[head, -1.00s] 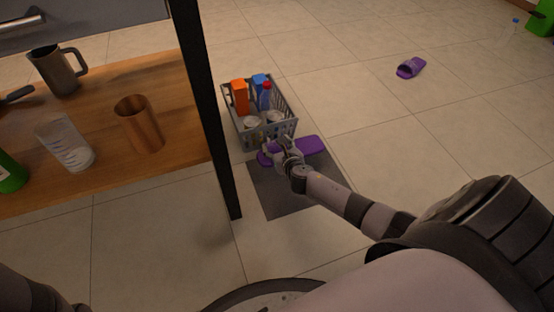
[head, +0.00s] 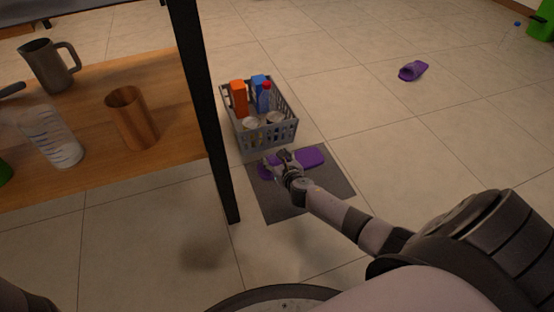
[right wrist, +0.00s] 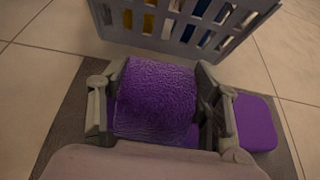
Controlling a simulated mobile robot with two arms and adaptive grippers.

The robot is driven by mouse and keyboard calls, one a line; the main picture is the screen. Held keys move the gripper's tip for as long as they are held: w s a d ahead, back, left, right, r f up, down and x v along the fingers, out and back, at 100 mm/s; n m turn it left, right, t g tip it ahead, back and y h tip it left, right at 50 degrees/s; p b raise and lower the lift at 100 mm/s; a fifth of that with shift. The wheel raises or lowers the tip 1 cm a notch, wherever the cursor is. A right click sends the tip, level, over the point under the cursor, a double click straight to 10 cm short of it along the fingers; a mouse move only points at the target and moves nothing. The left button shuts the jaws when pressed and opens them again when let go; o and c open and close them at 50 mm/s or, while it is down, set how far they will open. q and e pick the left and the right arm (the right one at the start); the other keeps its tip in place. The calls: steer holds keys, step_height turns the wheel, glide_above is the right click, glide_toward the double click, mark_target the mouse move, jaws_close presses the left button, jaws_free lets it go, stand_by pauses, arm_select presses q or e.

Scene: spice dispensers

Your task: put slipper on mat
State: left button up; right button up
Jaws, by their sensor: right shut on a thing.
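A purple slipper (head: 312,157) is at the far part of the dark grey mat (head: 320,190). My right gripper (head: 277,158) is shut on the slipper's strap. In the right wrist view the textured purple strap (right wrist: 155,100) fills the space between the fingers, and the sole (right wrist: 255,122) sticks out to the right over the mat. I cannot tell whether the sole touches the mat. A second purple slipper (head: 413,71) lies alone on the floor at the far right. My left gripper is out of view.
A grey basket (head: 268,137) with bottles and cans stands just beyond the mat. A black table leg (head: 210,120) rises left of it. The wooden surface (head: 180,125) holds a mug, a copper cup and a clear beaker. Tiled floor on the right is mostly clear.

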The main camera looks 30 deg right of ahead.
steer(key=o, duration=1.2)
steer(key=shift+o, duration=0.2)
steer(key=shift+s+r+p, duration=0.15)
steer(key=shift+r+p, duration=0.15)
steer(key=shift+p, duration=0.15)
steer(key=p+v, duration=0.6)
steer(key=v, duration=0.5)
steer(key=shift+s+a, duration=0.15)
steer(key=shift+s, duration=0.2)
